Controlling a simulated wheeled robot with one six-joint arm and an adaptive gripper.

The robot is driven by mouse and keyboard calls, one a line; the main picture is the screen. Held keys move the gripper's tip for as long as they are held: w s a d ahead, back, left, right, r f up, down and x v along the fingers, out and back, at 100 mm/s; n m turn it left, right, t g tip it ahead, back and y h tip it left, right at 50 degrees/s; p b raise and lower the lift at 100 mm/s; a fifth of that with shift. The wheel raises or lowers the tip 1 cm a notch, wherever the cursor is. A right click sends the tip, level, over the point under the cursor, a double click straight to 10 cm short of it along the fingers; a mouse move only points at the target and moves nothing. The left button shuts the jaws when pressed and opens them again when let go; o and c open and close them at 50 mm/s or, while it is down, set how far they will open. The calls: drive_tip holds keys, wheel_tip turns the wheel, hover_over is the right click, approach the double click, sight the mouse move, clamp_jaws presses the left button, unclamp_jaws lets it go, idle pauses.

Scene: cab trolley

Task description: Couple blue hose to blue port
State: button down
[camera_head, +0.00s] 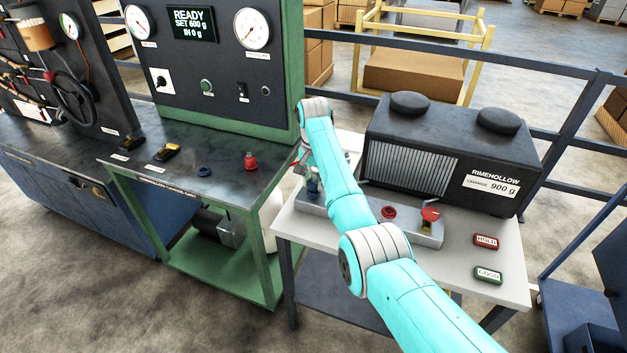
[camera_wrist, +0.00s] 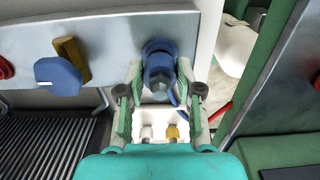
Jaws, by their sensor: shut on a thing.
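In the wrist view, my gripper (camera_wrist: 158,85) is closed around a dark blue coupling (camera_wrist: 158,68). The coupling sits against the face of a grey metal block (camera_wrist: 115,25). I cannot tell whether it is fully seated; any blue port behind it is hidden. A short blue strand (camera_wrist: 174,98), perhaps the hose, shows beside the right finger. A blue valve handle (camera_wrist: 58,75) with a yellow stem is to the left. In the head view, my gripper (camera_head: 304,170) is partly hidden by the arm, beside a blue fitting (camera_head: 313,187) on the block's left end.
The block stands on a white table (camera_head: 480,255) before a black Rimehollow unit (camera_head: 420,150). A red port (camera_head: 388,212) and red handle (camera_head: 430,214) are on its right part. A green bench (camera_head: 225,190) with red (camera_head: 249,162) and blue (camera_head: 204,171) fittings stands left.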

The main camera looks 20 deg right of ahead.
drive_tip(key=shift+f, duration=0.45)
drive_tip(key=c, duration=0.7)
unclamp_jaws()
wheel_tip(320, 180, up, 12)
drive_tip(key=shift+r, duration=0.1)
drive_tip(key=o, duration=0.7)
